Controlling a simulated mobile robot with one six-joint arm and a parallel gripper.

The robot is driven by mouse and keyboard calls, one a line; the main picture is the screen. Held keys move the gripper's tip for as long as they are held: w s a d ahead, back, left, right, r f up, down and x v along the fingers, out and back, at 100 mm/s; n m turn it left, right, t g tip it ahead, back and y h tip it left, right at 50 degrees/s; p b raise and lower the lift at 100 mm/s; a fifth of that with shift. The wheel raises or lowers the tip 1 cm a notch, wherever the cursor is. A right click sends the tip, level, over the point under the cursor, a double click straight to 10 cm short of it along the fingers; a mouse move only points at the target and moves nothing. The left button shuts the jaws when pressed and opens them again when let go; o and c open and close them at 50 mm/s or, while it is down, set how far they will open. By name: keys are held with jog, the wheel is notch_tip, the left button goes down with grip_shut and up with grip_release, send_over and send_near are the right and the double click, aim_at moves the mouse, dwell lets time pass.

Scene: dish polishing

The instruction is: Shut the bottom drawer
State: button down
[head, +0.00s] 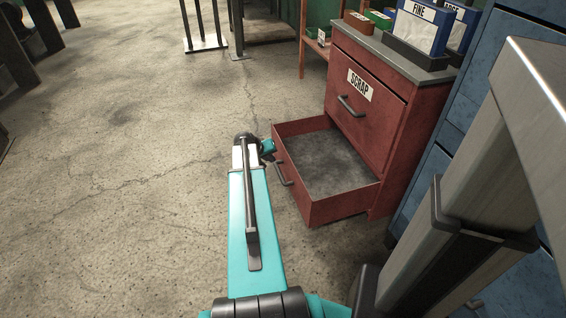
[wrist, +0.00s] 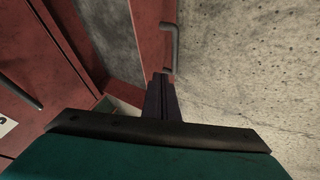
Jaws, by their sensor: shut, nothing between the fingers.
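The bottom drawer (head: 325,170) of the red cabinet (head: 372,110) is pulled out and looks empty in the head view. Its dark handle (head: 284,172) is on its front panel, facing left. My gripper (head: 272,158) is at the drawer's front, near the handle, and partly hidden by my wrist. In the wrist view my gripper (wrist: 160,78) is shut and empty, with its fingertips at the red drawer front (wrist: 153,35), beside the handle (wrist: 175,48). I cannot tell whether the fingertips touch the panel.
The upper drawer (head: 365,100), labelled SCRAP, is shut. Bins, one labelled FINE (head: 418,28), stand on the cabinet top. A blue cabinet (head: 455,120) stands to the right. A metal stand (head: 204,42) is at the back. The concrete floor (head: 110,190) to the left is clear.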

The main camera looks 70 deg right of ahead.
jog(key=b, duration=0.3)
send_near(290, 164)
notch_tip(290, 164, down, 3)
jog(key=w, duration=0.2)
jog(key=shift+s+d, duration=0.5)
jog(key=shift+s, duration=0.25)
jog(key=shift+s+d, duration=0.55)
jog(key=shift+s, duration=0.15)
jog(key=shift+r, duration=0.1)
